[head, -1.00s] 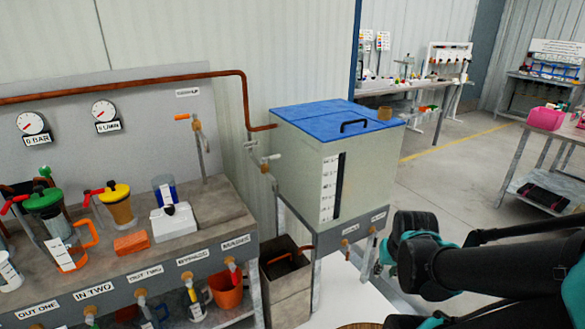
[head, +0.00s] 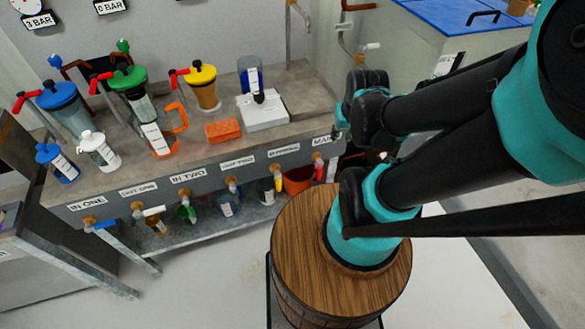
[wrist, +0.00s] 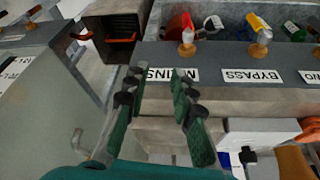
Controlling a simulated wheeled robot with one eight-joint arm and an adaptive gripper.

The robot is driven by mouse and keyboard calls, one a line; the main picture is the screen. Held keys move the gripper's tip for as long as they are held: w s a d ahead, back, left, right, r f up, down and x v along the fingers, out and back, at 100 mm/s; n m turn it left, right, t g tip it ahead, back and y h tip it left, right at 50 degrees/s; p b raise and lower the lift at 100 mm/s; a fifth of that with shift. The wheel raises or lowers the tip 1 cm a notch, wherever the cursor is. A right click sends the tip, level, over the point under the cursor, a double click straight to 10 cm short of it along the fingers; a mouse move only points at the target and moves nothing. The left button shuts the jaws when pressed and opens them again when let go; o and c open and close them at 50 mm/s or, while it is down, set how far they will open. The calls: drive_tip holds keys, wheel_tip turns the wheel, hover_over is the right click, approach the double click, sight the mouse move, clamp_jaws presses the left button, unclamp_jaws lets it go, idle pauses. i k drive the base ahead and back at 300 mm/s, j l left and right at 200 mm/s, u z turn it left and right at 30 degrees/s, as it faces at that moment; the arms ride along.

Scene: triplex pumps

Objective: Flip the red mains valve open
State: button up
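The mains valve (head: 319,166) is a brass tap with a red handle at the right end of the bench front, under the MAINS label (head: 322,140). In the wrist view the MAINS label (wrist: 188,75) is upside down and partly covered by a finger. A brass tap (wrist: 187,47) shows beyond it, with red-orange behind; I cannot separate the handle from the cup there. My gripper (wrist: 155,76) is open and empty, its fingertips apart above the bench edge by the label. In the head view my arm hides most of it.
The BYPASS tap (wrist: 260,48) is beside the mains tap. An orange cup (head: 297,182) stands below. A sponge (head: 223,130) and white box (head: 262,111) lie on the bench. The blue-lidded tank (head: 440,15) is right. A wooden barrel (head: 300,250) stands in front.

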sight(319, 173)
drive_tip(key=k+j+z, duration=0.1)
drive_tip(key=k+z, duration=0.2)
drive_tip(key=k, duration=0.2)
drive_tip(key=k+z, duration=0.3)
drive_tip(key=k, duration=0.25)
